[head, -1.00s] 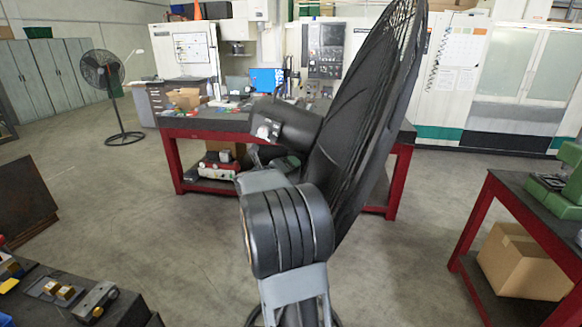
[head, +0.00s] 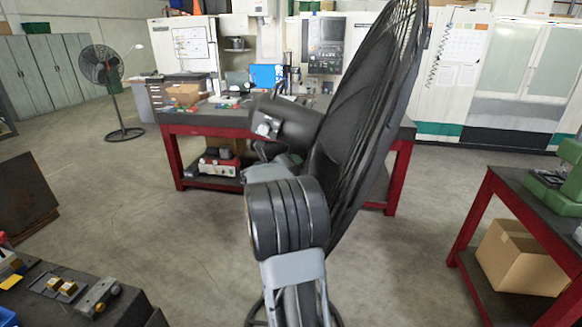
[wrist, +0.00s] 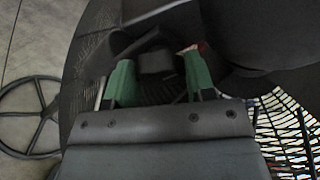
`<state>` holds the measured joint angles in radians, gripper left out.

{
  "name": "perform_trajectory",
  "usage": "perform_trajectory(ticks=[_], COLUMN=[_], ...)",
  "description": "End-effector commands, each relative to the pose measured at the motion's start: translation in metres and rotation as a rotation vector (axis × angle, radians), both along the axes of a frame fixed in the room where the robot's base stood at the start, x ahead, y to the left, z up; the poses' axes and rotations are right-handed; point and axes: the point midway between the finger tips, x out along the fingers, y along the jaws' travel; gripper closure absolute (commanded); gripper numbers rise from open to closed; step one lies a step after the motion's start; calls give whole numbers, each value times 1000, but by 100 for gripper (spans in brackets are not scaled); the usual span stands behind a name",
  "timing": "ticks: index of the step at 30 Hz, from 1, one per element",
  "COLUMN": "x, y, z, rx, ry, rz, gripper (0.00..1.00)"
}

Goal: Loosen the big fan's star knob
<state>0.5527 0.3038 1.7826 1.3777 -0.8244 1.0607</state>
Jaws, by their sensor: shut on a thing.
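The big fan (head: 365,125) stands close in front of me in the head view, its dark round cage seen nearly edge-on and its motor housing (head: 290,125) on the left side. In the wrist view the fan's dark parts fill most of the picture. My gripper (wrist: 158,82) has two green fingers, one on each side of a dark, blocky knob (wrist: 155,60), which I take for the star knob. The fingers are shut on it; its star shape is hard to make out in the shadow. In the head view my own arm hides the gripper and the knob.
A red-legged workbench (head: 215,122) with tools stands behind the fan. A smaller fan (head: 103,70) stands at the back left. A red-legged table (head: 480,215) is on the right, a dark bench (head: 75,310) at the lower left. Grey floor lies free between them.

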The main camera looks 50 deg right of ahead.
Motion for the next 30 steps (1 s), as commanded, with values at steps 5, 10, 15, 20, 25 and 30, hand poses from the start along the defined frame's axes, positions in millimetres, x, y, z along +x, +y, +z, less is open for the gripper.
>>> perform_trajectory(ticks=[5,10,15,20,25,30], x=[0,0,0,1,1,1], y=[0,0,0,0,0,1], z=[0,-1,-3,-4,-5,-5], rx=[0,-7,-40,-98,-172,-242], ry=[0,12,70,172,300,420], rz=[0,0,0,0,0,0], gripper=[74,74,74,74,74,74])
